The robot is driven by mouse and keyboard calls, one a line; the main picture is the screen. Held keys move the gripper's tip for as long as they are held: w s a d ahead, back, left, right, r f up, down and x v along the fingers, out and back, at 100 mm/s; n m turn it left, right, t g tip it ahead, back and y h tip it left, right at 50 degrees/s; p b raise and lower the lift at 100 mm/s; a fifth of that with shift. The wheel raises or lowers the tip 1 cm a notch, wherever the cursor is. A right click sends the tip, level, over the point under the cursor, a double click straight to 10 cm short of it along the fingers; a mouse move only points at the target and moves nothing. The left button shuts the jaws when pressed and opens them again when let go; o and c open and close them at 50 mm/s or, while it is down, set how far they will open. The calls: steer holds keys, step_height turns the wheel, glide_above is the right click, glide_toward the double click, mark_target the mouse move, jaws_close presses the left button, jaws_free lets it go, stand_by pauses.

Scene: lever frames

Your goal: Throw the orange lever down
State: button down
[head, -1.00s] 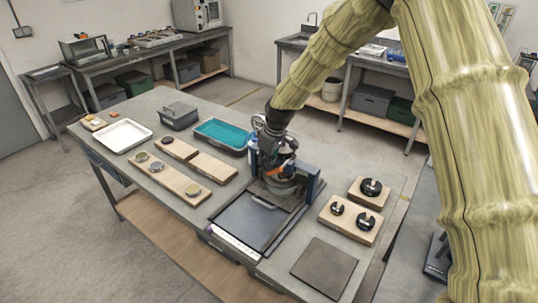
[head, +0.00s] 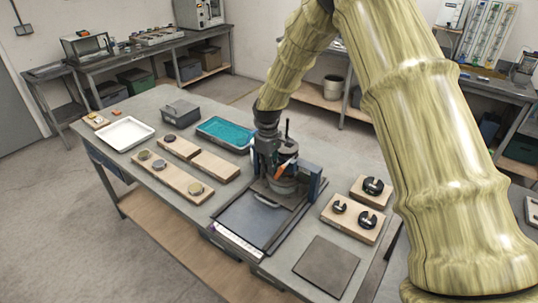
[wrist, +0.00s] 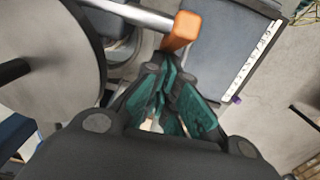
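The orange lever (head: 285,170) is on the dark fixture (head: 314,184) on the main table, and it slopes in the head view. In the wrist view its orange end (wrist: 182,32) sits on a pale metal bar, just past my fingertips. My gripper (wrist: 167,76) has its teal-padded fingers drawn together at the tips with nothing seen between them. In the head view my gripper (head: 268,160) is beside the lever, on its left. I cannot tell whether the fingertips touch the orange end.
A large grey disc (wrist: 45,60) is close on the left in the wrist view. The fixture's flat grey plate (head: 252,220) lies in front. Wooden blocks with black slotted weights (head: 354,219) stand to the right. A teal tray (head: 222,131) and a white tray (head: 125,133) are to the left.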

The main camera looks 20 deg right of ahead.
steer(key=shift+s+d+f, duration=0.1)
steer(key=shift+d+f, duration=0.05)
steer(key=shift+f, duration=0.4)
steer(key=shift+s+d+f+b, duration=0.1)
steer(key=shift+s+f+b, duration=0.05)
steer(key=shift+b, duration=0.25)
stand_by(0.6)
steer(key=w+a+r+b, duration=0.3)
steer(key=w+a+r, duration=0.3)
steer(key=w+r, duration=0.1)
steer(key=shift+w+r, duration=0.4)
steer(key=shift+r, duration=0.4)
steer(key=shift+w+a, duration=0.1)
steer(key=shift+a, duration=0.05)
